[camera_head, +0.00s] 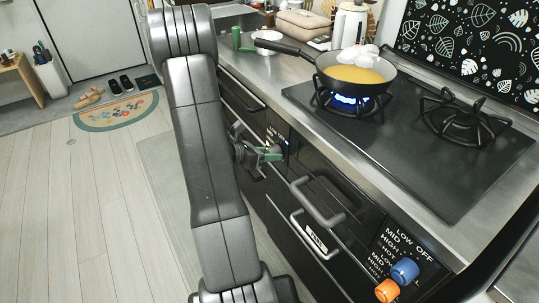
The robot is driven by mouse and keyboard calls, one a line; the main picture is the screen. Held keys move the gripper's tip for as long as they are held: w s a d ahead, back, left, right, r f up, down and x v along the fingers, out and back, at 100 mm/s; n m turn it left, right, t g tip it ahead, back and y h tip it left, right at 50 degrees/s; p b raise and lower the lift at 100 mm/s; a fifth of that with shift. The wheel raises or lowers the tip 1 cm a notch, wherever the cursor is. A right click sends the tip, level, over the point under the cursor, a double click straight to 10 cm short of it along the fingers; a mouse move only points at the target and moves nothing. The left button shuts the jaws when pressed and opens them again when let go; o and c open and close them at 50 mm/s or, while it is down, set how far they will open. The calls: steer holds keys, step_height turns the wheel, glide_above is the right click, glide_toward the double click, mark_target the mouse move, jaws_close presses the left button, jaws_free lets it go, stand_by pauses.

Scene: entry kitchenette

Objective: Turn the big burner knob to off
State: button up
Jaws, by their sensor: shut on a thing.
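My gripper (264,154) is at the left part of the black stove front, partly behind my arm. It is shut on what appears to be the big burner knob, at a small panel with white markings (281,138). A green piece shows at the fingertips; I cannot tell whether it is knob or finger. The knob's pointing direction is too small to read. On the left burner (349,104) a blue flame burns under a dark frying pan (318,58) with yellow contents and white egg-like lumps. The right burner (466,119) shows no flame.
A blue knob (404,271) and an orange knob (387,290) sit on a labelled panel at the lower right. Bar handles (317,205) stick out from the front.

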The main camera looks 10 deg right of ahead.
steer(key=shift+f+b, duration=0.15)
steer(key=shift+b, duration=0.2)
steer(key=m+t+b, duration=0.1)
steer(key=m+b, duration=0.1)
steer(key=b, duration=0.3)
steer(key=shift+f+t+y+b, duration=0.15)
steer(key=shift+t+y+b, duration=0.15)
steer(key=shift+b, duration=0.05)
steer(key=m+b, duration=0.1)
steer(key=b, duration=0.2)
steer(key=shift+t, duration=0.4)
steer(key=shift+r+m+b, duration=0.2)
steer(key=shift+m+b, duration=0.1)
steer(key=shift+b, duration=0.2)
steer(key=shift+r, duration=0.15)
steer(key=o, duration=1)
steer(key=p+v, duration=0.3)
steer(key=v, duration=1)
steer(key=shift+s+a+r+p, duration=0.15)
steer(key=shift+s+a+p, duration=0.05)
steer(key=shift+s+p, duration=0.25)
